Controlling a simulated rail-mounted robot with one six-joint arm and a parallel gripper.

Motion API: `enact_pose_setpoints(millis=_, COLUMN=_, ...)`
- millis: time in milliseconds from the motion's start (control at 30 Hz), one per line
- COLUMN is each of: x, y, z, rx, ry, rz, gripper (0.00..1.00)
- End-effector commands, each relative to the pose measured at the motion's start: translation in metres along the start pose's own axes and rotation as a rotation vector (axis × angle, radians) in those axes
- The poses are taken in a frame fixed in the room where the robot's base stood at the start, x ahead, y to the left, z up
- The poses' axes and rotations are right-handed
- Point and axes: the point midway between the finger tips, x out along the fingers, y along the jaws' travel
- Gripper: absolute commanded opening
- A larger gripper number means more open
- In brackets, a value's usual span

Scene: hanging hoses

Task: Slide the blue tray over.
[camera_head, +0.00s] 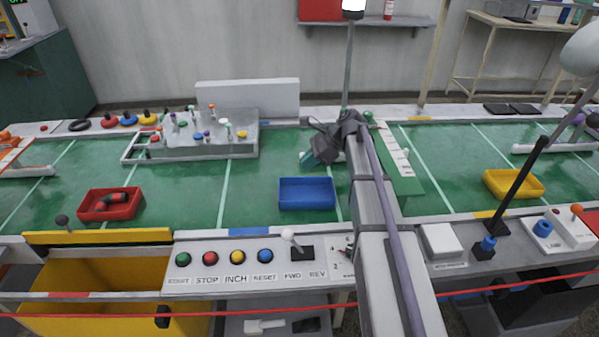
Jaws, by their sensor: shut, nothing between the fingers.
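The blue tray (307,194) sits on the green belt surface in the middle of the view, and it looks empty. It lies just left of my arm, close to the front rail. My gripper (318,143) is the dark end of my arm, beyond the tray and above the belt. It is shut and holds nothing I can see. It appears apart from the tray. The fingertips are small and partly hard to make out against a green-and-white thing near them.
A red tray (110,204) with dark and red parts lies at left; a yellow tray (513,184) lies at right. A grey fixture (205,137) with several coloured knobs stands behind. The front control panel (250,262) has buttons and a lever. Belt left of the blue tray is clear.

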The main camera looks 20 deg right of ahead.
Motion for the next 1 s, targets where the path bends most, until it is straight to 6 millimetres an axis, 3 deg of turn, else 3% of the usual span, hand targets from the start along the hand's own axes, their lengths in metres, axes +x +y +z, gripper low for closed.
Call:
enact_pose_setpoints(millis=200, x=0.049, y=0.001, z=-0.006, rx=-0.004, ry=0.000, rz=0.002, gripper=0.00)
enact_pose_setpoints(millis=400, x=0.081, y=0.000, z=-0.004, rx=-0.003, ry=0.001, rz=0.001, gripper=0.00)
enact_pose_setpoints(millis=600, x=0.091, y=0.000, z=-0.001, rx=-0.002, ry=0.001, rz=0.000, gripper=0.00)
enact_pose_setpoints(millis=1000, x=0.086, y=-0.002, z=-0.004, rx=0.012, ry=0.001, rz=-0.015, gripper=0.00)
